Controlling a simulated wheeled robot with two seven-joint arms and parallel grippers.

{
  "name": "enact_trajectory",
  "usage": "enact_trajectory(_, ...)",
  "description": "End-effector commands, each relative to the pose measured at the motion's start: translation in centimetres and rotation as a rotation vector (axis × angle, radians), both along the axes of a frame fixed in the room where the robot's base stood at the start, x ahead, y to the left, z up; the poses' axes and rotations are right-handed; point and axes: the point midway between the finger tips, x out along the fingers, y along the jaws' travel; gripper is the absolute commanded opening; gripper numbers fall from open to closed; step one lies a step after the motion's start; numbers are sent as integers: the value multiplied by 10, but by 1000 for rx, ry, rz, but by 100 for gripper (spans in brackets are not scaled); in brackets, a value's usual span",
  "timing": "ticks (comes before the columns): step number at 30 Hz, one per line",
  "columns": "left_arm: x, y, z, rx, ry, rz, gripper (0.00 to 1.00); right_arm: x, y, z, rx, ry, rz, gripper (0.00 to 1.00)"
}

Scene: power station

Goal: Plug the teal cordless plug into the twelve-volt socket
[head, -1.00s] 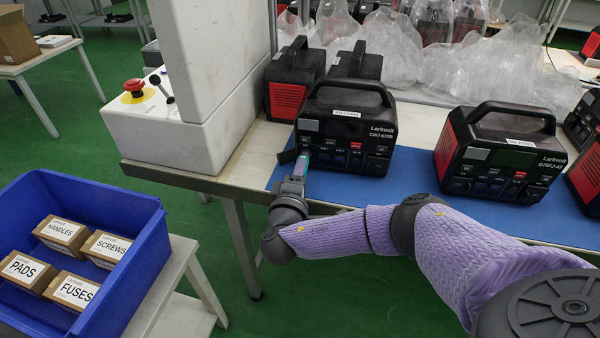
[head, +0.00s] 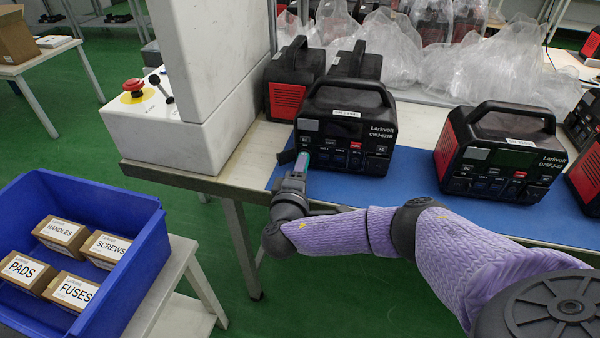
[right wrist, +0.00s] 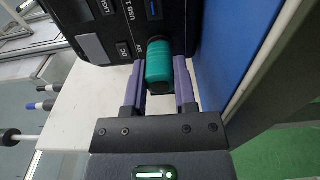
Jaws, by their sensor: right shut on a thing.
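The teal plug (right wrist: 160,62) is held between the purple fingers of my right gripper (right wrist: 161,75), which is shut on it. In the head view, my right gripper (head: 299,164) is at the station's lower left corner. The twelve-volt socket cannot be made out. My left gripper is not in view.
A second power station (head: 500,155) stands to the right on the blue mat (head: 410,178). More stations stand behind. A white control box with a red button (head: 133,88) is left on the bench. A blue crate (head: 150,240) of small boxes is at lower left.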

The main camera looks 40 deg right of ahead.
Motion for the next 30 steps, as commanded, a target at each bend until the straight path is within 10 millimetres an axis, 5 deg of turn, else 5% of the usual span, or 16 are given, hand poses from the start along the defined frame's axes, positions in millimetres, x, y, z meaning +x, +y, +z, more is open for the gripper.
enact_trajectory(24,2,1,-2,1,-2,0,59,4,-4,0,1,-1,0,0)
enact_trajectory(25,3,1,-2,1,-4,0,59,4,-4,0,1,-1,1,41)
enact_trajectory(30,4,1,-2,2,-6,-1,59,4,-4,0,1,-1,1,76)
